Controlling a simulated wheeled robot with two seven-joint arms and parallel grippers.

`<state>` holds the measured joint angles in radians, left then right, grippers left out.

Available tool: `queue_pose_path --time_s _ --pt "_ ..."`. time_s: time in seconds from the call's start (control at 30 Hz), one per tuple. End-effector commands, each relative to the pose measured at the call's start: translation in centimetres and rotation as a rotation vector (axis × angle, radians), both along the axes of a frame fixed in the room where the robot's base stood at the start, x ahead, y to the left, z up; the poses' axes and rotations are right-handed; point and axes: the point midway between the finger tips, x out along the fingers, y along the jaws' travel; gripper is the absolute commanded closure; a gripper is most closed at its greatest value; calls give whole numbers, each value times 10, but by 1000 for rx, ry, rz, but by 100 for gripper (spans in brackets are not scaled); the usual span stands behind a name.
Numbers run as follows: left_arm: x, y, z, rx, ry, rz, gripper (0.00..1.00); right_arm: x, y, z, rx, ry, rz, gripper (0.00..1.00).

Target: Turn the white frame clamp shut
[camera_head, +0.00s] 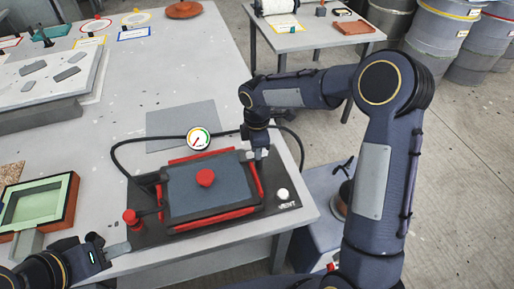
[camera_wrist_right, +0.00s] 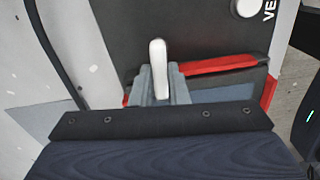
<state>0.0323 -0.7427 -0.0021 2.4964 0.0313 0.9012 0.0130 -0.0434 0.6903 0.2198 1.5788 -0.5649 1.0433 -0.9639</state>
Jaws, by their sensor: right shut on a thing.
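The white frame clamp (camera_wrist_right: 158,52) shows in the right wrist view as an upright white lever at the edge of the red-edged frame. My right gripper (camera_wrist_right: 158,82) is shut on it, with its grey fingers on either side of the lever. In the head view my right gripper (camera_head: 258,155) reaches down to the back right corner of the red frame (camera_head: 258,184), and its fingers largely hide the clamp. My left gripper (camera_head: 119,249) is at the front left table edge, apart from the frame; its finger gap is not clear.
The frame surrounds a dark blue panel with a red knob (camera_head: 205,177) on a black board. A gauge (camera_head: 198,138) stands behind, with a black hose around. A white VENT knob (camera_head: 282,194) is at right. A green-panelled box (camera_head: 38,203) lies left.

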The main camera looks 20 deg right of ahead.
Motion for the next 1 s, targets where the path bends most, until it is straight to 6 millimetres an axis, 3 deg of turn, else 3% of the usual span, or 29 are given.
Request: queue_pose_path --time_s 0.13,0.17,0.33,0.67,1.0 --pt "0 0 0 0 0 0 64 1 1 1 2 -4 -1 100" --pt "0 0 0 0 0 0 64 1 1 1 2 -4 -1 84" --pt "0 0 0 0 0 0 64 1 0 1 2 -3 -1 64" --pt "0 0 0 0 0 0 64 1 0 5 1 -3 -2 64" --pt "0 0 -5 0 0 0 64 1 1 58 3 -7 -2 64"
